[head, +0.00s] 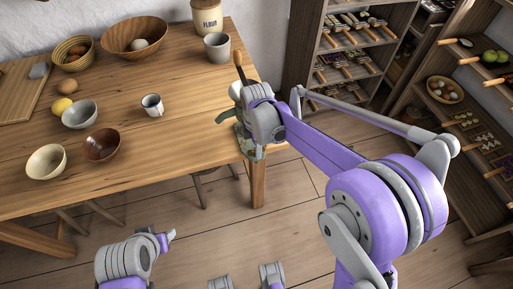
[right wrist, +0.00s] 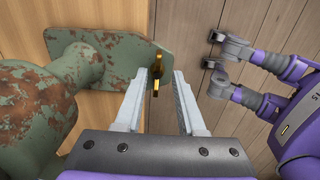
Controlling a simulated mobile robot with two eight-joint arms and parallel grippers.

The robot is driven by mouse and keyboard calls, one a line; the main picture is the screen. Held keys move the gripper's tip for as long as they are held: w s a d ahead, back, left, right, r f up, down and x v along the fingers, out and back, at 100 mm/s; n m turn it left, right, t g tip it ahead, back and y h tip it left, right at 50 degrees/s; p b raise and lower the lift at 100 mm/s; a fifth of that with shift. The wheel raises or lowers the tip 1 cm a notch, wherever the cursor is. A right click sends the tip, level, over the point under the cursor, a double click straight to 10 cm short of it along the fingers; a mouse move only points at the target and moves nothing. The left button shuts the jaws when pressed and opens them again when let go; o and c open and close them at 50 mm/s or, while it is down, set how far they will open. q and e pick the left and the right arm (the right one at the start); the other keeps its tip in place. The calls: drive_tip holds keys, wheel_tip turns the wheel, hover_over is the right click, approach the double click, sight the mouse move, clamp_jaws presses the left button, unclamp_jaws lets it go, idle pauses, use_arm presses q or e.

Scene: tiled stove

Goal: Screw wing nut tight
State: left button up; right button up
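The wing nut (right wrist: 156,82) is small and brass-coloured. In the right wrist view it stands at the edge of a green, rust-flecked clamp plate (right wrist: 112,62). The plate belongs to a green clamped device (head: 243,150) at the table's right edge in the head view, where my right gripper hides most of it. My right gripper (right wrist: 162,76) is open, its two fingers apart on either side of the wing nut. The nut looks nearer the left finger; contact cannot be told. My left gripper (head: 170,236) is low in the head view, away from the table; its opening is unclear.
The wooden table (head: 190,125) holds several bowls, a small mug (head: 152,105), a grey cup (head: 217,47) and a flour canister (head: 207,17). Shelves (head: 305,55) stand behind and to the right.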

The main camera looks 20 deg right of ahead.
drive_tip(key=shift+f, duration=0.1)
clamp_jaws()
drive_tip(key=shift+m, duration=0.4)
